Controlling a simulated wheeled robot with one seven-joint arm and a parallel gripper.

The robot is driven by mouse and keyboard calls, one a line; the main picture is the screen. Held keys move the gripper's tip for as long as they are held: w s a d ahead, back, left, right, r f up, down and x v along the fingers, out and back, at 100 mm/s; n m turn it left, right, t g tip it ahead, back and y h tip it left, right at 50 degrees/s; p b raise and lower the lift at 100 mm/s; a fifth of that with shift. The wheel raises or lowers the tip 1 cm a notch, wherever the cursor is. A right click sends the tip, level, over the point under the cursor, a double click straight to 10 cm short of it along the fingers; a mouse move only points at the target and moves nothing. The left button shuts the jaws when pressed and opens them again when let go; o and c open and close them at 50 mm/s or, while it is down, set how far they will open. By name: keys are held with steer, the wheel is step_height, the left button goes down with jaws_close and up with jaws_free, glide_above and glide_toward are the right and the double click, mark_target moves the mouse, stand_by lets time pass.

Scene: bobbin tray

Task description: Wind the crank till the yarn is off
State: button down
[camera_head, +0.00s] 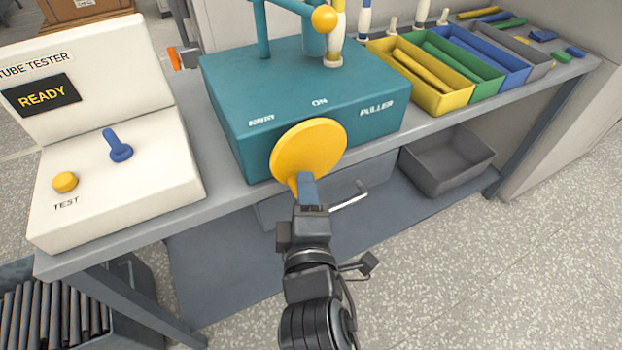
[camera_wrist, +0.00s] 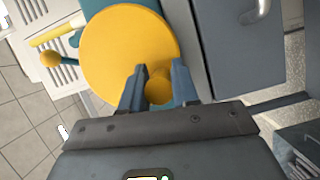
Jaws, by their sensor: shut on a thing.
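The crank is a yellow disc (camera_head: 312,146) on the front face of the teal puller box (camera_head: 230,95). Its yellow handle knob (camera_wrist: 158,88) sits at the disc's lower edge. My gripper (camera_head: 307,186) is shut on this knob, with one blue finger on each side of it in the wrist view (camera_wrist: 158,88). I cannot tell how much yarn is on the bobbin.
A white tube tester (camera_head: 120,190) reading READY stands at the left. Yellow, green, blue and grey bins (camera_head: 440,102) line the table's right. A grey bin (camera_head: 447,160) sits on the lower shelf. A crate of dark tubes (camera_head: 50,315) is at lower left. Floor at right is clear.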

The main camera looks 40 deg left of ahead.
mark_target(288, 159)
steer(key=m+p, duration=0.1)
steer(key=p, duration=0.1)
steer(key=s+r+m+g+p, duration=0.1)
steer(key=p, duration=0.1)
steer(key=r+m+g+p, duration=0.1)
steer(key=p, duration=0.2)
steer(key=shift+s+a+r+m+h, duration=0.15)
steer(key=shift+a+r+m+h, duration=0.1)
steer(key=shift+m+h, duration=0.15)
steer(key=m+p, duration=0.1)
steer(key=p, duration=0.1)
steer(key=r+m+g+p, duration=0.1)
steer(key=p, duration=0.1)
steer(key=shift+s+a+m+g, duration=0.1)
steer(key=shift+s+m+g, duration=0.1)
steer(key=shift+m+g, duration=0.15)
steer(key=m+g, duration=0.1)
steer(key=r+m, duration=0.1)
steer(key=m, duration=0.1)
steer(key=shift+r+g+p, duration=0.25)
steer(key=shift+g+p, duration=0.1)
steer(key=shift+p, duration=0.05)
steer(key=shift+w+r+m+g+y, duration=0.3)
steer(key=shift+r+m+g, duration=0.25)
steer(key=shift+m, duration=0.3)
steer(key=shift+w+r+m+g+y, duration=0.15)
steer(key=shift+r+m+g+y, duration=0.2)
steer(key=shift+m+g, duration=0.4)
steer(key=shift+r, duration=0.1)
